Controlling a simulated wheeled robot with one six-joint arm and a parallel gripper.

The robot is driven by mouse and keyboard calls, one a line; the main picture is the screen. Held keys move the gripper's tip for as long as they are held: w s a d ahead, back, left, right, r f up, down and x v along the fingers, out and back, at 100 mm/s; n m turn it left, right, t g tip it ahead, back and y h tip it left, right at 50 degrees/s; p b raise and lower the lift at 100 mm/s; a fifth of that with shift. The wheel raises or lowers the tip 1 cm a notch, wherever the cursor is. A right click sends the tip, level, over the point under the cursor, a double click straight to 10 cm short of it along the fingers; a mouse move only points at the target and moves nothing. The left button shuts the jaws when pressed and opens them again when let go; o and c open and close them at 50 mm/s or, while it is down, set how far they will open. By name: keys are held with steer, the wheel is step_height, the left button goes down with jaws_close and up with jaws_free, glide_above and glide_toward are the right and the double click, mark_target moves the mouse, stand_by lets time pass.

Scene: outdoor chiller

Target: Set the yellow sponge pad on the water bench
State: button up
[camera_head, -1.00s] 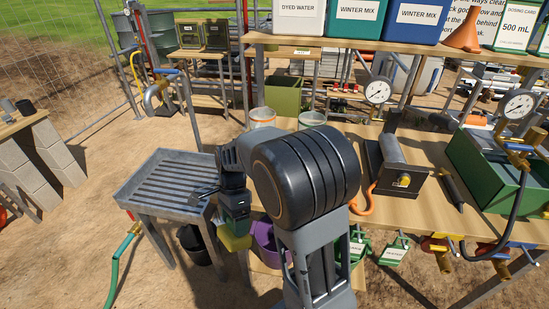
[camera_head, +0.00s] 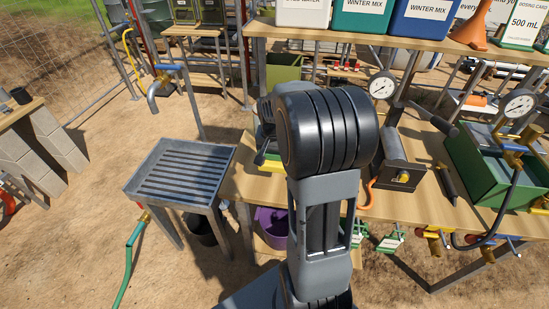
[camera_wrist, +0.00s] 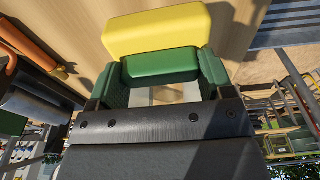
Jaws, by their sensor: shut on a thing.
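The yellow sponge pad (camera_wrist: 157,30) is at the top of the wrist view, with a green block (camera_wrist: 160,66) on its near side. My gripper (camera_wrist: 158,78) is shut on the green block, one green finger at each side. Beyond the pad is the pale wooden top of the bench (camera_head: 240,185); I cannot tell whether the pad touches it.
A slatted metal stand (camera_head: 180,172) adjoins the bench on the left, with a blue-handled tap (camera_head: 168,75) behind. A black-handled metal block (camera_head: 398,165) and a green bin (camera_head: 490,165) occupy the bench's right side. A purple bucket (camera_head: 272,225) is below.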

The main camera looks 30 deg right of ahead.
steer(key=w+d+f, duration=0.1)
steer(key=f, duration=0.1)
steer(key=w+d+f, duration=0.1)
steer(key=w+f, duration=0.1)
steer(key=w+d+f+p, duration=0.1)
steer(key=f, duration=0.1)
steer(key=shift+w+d+f, duration=0.1)
steer(key=shift+w, duration=0.2)
steer(key=shift+f, duration=1.6)
steer(key=o, duration=0.9)
steer(key=shift+r, duration=0.1)
